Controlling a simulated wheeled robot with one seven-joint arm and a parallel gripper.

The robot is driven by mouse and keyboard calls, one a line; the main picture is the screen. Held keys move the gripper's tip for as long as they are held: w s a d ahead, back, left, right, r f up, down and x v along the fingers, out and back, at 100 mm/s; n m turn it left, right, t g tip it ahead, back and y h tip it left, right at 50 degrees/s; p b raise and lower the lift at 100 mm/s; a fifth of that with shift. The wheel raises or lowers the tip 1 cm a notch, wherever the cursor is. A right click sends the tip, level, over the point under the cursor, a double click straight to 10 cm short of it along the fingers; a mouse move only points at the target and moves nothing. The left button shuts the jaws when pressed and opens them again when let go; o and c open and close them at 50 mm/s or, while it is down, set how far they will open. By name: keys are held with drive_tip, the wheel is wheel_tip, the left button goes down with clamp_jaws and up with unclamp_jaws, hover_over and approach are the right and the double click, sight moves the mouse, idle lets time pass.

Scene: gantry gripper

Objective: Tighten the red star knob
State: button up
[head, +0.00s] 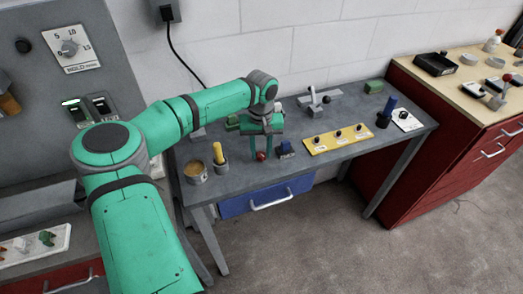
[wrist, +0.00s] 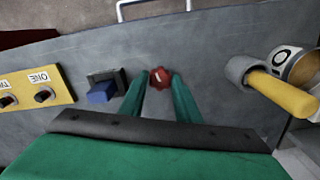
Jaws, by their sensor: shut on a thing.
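The red star knob (head: 261,155) is on the grey workbench (head: 330,163), near its front edge. In the wrist view the red star knob (wrist: 160,77) shows between the tips of my two green fingers, with a small white mark on it. My gripper (head: 262,150) points down at the bench and is shut on the knob. The wrist view also shows my gripper (wrist: 160,88), with a fingertip on either side of the knob. The knob's base is hidden.
A blue block in a dark holder (wrist: 103,90) stands close beside the knob. A yellow-handled tool in a grey cup (head: 219,155) and a round tin (head: 195,172) stand to the left. A yellow switch panel (head: 338,139) lies to the right. Bare bench separates these things.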

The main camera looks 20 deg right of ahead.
sight(261, 154)
drive_tip(key=shift+d+m, duration=0.1)
drive_tip(key=shift+m, duration=1.5)
drive_tip(key=shift+w, duration=0.1)
drive_tip(key=o, duration=1)
drive_tip(key=shift+o, duration=0.2)
drive_tip(key=shift+r, duration=0.1)
wheel_tip(261, 154, up, 11)
drive_tip(key=shift+f, duration=0.2)
